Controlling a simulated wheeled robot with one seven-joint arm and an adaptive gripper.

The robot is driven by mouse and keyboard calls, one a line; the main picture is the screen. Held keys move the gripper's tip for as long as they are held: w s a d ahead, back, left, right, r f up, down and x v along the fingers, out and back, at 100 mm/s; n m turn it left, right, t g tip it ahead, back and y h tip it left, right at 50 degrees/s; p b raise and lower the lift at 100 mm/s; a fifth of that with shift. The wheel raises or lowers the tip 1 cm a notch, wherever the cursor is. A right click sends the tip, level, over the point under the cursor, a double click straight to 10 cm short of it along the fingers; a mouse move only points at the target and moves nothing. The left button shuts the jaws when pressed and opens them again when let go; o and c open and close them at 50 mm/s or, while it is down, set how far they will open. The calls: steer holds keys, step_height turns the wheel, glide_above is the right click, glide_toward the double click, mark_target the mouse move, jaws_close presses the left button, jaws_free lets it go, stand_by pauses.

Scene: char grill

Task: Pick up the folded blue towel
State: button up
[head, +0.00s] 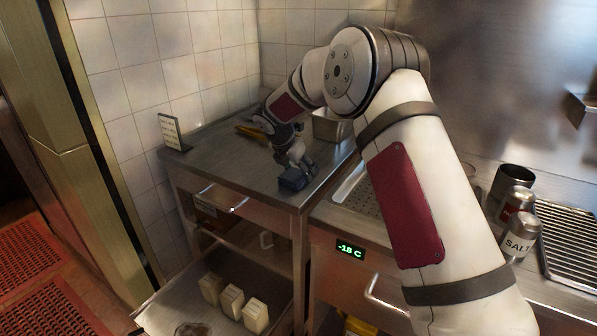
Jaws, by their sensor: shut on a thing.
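The folded blue towel (292,183) is a small dark blue bundle near the front right edge of the steel counter (225,165). My gripper (296,168) points down over the towel and is shut on it. The towel is at or just above the counter top; I cannot tell whether it touches. The fingertips are small and partly hidden against the towel.
A metal pan (332,127) stands behind the gripper to the right. A small sign (172,132) stands at the left. Below, an open drawer (180,300) holds several pale cartons. A salt shaker (518,238) stands at the right.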

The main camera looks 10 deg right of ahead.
mark_target(298, 170)
steer(key=shift+r, duration=0.6)
step_height(298, 170, up, 2)
steer(key=shift+r, duration=0.1)
steer(key=s, duration=0.5)
steer(key=s+r, duration=0.1)
steer(key=s, duration=1)
steer(key=shift+r, duration=0.25)
steer(key=o, duration=0.5)
steer(key=c, duration=0.4)
steer(key=shift+o, duration=0.2)
steer(key=shift+s, duration=0.1)
